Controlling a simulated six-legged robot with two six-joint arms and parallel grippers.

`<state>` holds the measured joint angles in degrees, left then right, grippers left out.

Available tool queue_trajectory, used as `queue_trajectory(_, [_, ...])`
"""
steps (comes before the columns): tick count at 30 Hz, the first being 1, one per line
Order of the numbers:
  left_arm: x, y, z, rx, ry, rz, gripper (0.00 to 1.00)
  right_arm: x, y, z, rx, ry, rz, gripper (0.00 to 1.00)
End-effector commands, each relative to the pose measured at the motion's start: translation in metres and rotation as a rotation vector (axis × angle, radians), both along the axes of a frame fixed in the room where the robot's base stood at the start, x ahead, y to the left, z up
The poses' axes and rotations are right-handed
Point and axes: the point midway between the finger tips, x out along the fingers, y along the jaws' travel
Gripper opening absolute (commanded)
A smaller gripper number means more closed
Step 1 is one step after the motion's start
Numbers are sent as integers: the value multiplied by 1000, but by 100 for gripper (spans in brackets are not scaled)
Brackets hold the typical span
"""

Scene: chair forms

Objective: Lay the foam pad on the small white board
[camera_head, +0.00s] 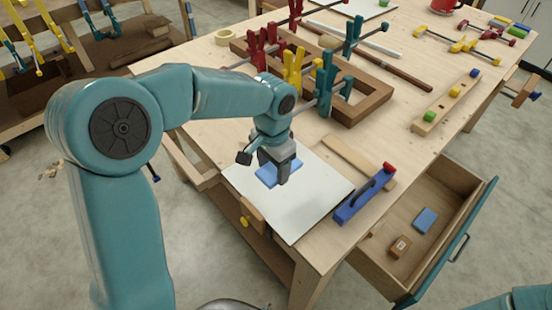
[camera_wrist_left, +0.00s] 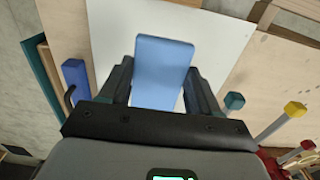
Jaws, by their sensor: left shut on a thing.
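A light blue foam pad (camera_head: 268,177) is held in my left gripper (camera_head: 280,170), over the small white board (camera_head: 300,205) at the table's front corner. In the left wrist view the pad (camera_wrist_left: 162,65) stands between the two dark fingers, with the white board (camera_wrist_left: 222,45) behind it. The left gripper is shut on the pad and points down. I cannot tell whether the pad touches the board or hangs just above it. The gripper hides part of the pad in the head view. My right gripper is out of view.
A blue plane-like tool (camera_head: 364,196) lies by the board's right edge, near a wooden strip (camera_head: 358,160). An open drawer (camera_head: 455,215) holds a blue block (camera_head: 425,220) and a small wooden block (camera_head: 400,247). Clamps and a wooden frame (camera_head: 365,108) stand behind the board.

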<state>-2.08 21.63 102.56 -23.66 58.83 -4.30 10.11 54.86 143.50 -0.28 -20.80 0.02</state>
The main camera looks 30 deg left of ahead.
Motion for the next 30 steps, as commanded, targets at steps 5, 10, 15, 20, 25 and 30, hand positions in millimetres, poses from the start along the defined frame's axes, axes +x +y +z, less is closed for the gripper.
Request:
queue_trajectory(5, [-4,1,-12,0,0,1,34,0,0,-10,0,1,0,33])
queue_trajectory(10, [-5,2,-31,0,0,1,34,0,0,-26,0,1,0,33])
queue_trajectory(15, [-4,2,-54,0,1,1,34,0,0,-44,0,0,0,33])
queue_trajectory(20, [-3,2,-75,0,0,1,34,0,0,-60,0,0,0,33])
queue_trajectory(25, [-1,3,-94,1,-1,1,34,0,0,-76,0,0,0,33])
queue_trajectory(30, [0,2,-102,1,0,1,34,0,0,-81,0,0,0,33])
